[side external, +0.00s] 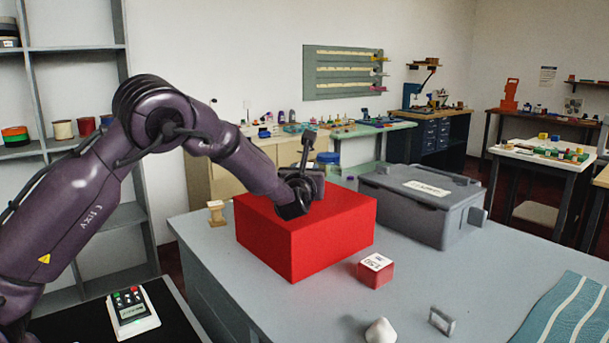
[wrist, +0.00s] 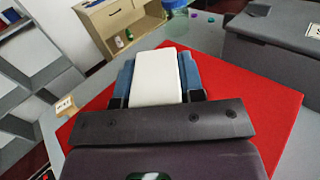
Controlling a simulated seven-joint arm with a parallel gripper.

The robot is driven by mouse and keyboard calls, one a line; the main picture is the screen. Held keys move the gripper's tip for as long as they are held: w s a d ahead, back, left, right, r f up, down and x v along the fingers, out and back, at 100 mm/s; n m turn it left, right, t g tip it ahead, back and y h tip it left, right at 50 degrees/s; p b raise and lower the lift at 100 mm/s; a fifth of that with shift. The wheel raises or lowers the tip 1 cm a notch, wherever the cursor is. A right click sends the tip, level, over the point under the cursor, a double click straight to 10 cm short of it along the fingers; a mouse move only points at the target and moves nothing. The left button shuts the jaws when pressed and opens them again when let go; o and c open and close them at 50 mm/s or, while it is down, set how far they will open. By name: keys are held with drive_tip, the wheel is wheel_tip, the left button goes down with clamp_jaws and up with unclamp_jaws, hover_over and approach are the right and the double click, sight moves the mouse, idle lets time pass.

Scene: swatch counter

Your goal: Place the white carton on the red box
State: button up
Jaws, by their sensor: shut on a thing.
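The white carton (wrist: 157,78) shows in the wrist view, between the two blue fingers of my gripper (wrist: 157,80), which is shut on it. Below it lies the broad top of the red box (wrist: 255,105). In the side view the red box (side external: 335,240) stands on the grey counter, and my gripper (side external: 300,192) is over its top near the back. The carton is hidden there behind my wrist and gripper. I cannot tell whether the carton touches the box top.
A grey lidded case (side external: 400,213) stands behind and right of the red box. A small red cube with a white label (side external: 376,270) is close in front. A white faceted piece (side external: 380,331), a grey frame (side external: 442,321), and a teal cloth (side external: 568,312) lie nearer.

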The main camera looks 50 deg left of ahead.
drive_tip(key=shift+f, duration=0.2)
drive_tip(key=o, duration=0.9)
drive_tip(key=shift+o, duration=0.2)
